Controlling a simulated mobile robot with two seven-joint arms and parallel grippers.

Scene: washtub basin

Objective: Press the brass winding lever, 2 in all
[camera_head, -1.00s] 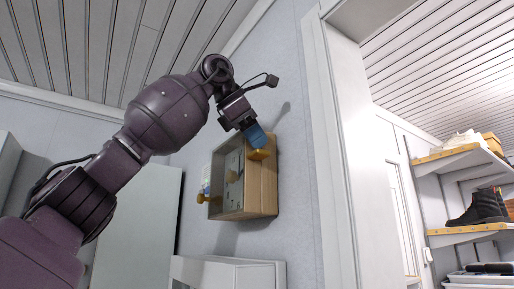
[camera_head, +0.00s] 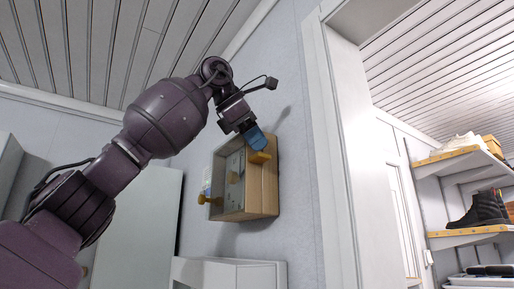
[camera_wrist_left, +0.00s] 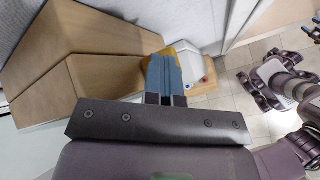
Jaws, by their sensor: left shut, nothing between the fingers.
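The clock-like wooden case (camera_head: 262,192) hangs on the wall, with a pale front panel facing left. The brass winding lever (camera_head: 260,157) sticks out at the upper part of the case's right side. My left gripper (camera_head: 257,142) is shut, its blue fingertips right at the lever from above; they look in contact with it. In the left wrist view the shut blue fingers (camera_wrist_left: 165,75) cover most of the yellow lever (camera_wrist_left: 184,47), beside the wooden case (camera_wrist_left: 75,50).
A white cabinet (camera_head: 225,272) stands below. A door frame (camera_head: 335,150) is to the right, with shelves (camera_head: 470,237) holding shoes beyond it.

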